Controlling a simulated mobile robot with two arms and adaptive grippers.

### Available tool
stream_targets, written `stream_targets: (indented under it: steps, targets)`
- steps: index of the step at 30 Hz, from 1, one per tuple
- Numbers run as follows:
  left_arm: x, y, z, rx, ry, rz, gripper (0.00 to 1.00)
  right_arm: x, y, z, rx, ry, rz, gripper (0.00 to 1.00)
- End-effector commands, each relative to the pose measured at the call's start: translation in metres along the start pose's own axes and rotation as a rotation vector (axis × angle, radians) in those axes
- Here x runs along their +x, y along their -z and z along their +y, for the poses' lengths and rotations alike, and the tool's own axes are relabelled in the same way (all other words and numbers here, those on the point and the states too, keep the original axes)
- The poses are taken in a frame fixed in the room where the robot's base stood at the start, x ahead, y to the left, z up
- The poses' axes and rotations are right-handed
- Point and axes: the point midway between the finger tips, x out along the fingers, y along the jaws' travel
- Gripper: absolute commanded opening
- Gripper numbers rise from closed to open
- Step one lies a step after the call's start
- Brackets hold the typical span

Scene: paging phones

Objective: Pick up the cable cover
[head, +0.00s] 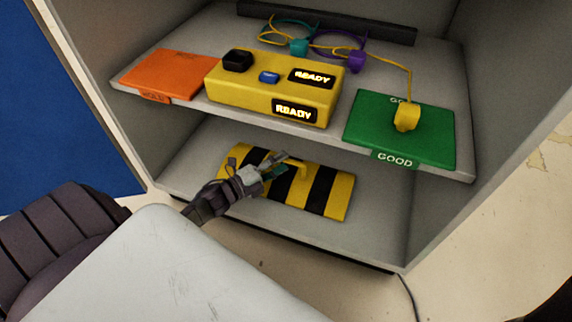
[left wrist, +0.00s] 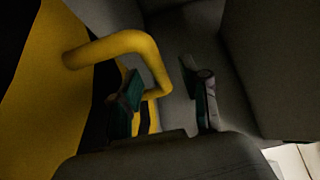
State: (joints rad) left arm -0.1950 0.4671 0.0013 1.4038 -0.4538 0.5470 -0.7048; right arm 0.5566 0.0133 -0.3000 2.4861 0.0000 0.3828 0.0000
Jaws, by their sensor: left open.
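The cable cover (head: 333,192) is a yellow and black striped plate lying on the lower shelf. It has a yellow arched handle on top. My left gripper (head: 277,166) is over the cover's left part, close to the handle. In the left wrist view the handle (left wrist: 135,42) rises from the cover (left wrist: 35,110) and arches past my left gripper (left wrist: 165,98), whose two fingers are apart. One finger overlaps the handle in the picture; I cannot tell whether they touch. The fingers hold nothing that I can see. My right gripper is not in view.
The upper shelf (head: 195,107) overhangs the cover. It bears a yellow READY box (head: 225,90), an orange HOLD mat (head: 165,75), a green GOOD mat (head: 372,115) with a yellow plug (head: 407,117), and teal and purple connectors with cables. Cabinet walls stand at both sides.

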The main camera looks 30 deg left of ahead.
Motion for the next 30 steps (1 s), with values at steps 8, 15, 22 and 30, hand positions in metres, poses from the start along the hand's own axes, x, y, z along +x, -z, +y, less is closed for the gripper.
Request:
stream_targets:
  steps: [8, 15, 22, 30]
  targets:
    - [0.024, 0.000, 0.001, 0.001, -0.001, 0.000, 0.46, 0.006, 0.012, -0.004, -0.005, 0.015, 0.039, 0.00]
    - [0.023, 0.000, 0.000, 0.001, -0.001, 0.000, 0.34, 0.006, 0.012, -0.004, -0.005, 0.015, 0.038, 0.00]
    - [0.023, 0.000, 0.001, 0.001, -0.001, 0.000, 0.00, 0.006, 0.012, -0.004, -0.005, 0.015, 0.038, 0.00]
    - [0.023, 0.000, 0.001, 0.000, -0.001, 0.000, 0.00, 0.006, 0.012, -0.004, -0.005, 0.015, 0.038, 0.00]
